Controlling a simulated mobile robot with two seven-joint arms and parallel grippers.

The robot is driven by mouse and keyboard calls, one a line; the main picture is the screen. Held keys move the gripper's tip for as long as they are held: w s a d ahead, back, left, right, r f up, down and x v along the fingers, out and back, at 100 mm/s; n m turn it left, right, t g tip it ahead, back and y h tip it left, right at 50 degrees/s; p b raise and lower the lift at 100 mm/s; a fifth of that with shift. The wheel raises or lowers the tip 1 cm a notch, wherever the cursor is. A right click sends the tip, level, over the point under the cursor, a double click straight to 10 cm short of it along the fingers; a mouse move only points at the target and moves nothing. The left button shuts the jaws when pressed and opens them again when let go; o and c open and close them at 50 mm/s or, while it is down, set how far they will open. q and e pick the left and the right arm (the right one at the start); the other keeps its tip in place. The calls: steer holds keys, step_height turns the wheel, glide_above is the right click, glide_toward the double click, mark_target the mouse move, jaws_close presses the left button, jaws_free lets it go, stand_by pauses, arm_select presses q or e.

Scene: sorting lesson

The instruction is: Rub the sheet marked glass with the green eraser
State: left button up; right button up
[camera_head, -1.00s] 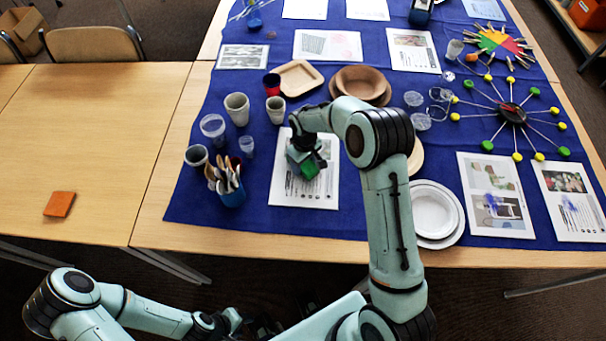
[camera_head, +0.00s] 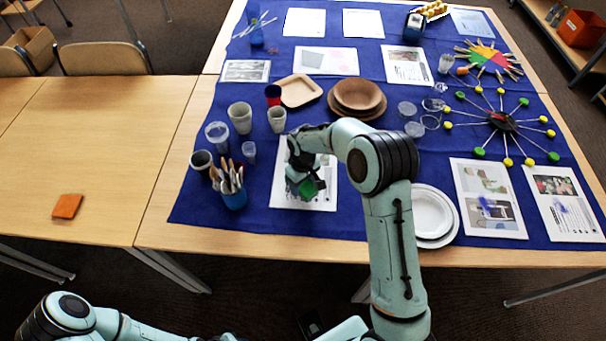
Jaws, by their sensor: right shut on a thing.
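My right gripper (camera_head: 301,183) is shut on the green eraser (camera_head: 308,189), over the lower middle of a white printed sheet (camera_head: 326,200). The eraser looks down at the sheet, but I cannot tell whether it touches. The arm and gripper hide much of this sheet's upper part, and its marking is too small to read. My left arm shows only at the bottom left edge; its gripper is out of the picture.
Beside the sheet stand a blue cup of brushes (camera_head: 234,196), a dark cup (camera_head: 202,163) and clear cups (camera_head: 217,135). White plates (camera_head: 431,215) lie to the right. Other sheets (camera_head: 488,198) lie around the blue cloth (camera_head: 270,224). The left table is mostly bare except an orange block (camera_head: 67,206).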

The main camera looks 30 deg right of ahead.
steer(key=shift+w+d+r+p, duration=0.1)
steer(key=shift+w+r+p, duration=0.1)
steer(key=shift+r, duration=0.2)
steer(key=shift+w+d+r+p, duration=0.1)
steer(key=shift+w+r+p, duration=0.1)
steer(key=shift+r, duration=0.2)
step_height(320, 180, up, 2)
steer(key=shift+s+a+r+p, duration=0.15)
steer(key=shift+r+p, duration=0.1)
steer(key=shift+p, duration=0.35)
steer(key=shift+r+p, duration=0.5)
steer(key=shift+r, duration=0.3)
arm_select(q)
steer(key=r, duration=0.1)
steer(key=w+r, duration=0.1)
steer(key=r, duration=0.1)
steer(key=w+r, duration=0.1)
steer(key=shift+d+r, duration=0.15)
steer(key=shift+r, duration=0.05)
arm_select(e)
steer(key=shift+a, duration=0.1)
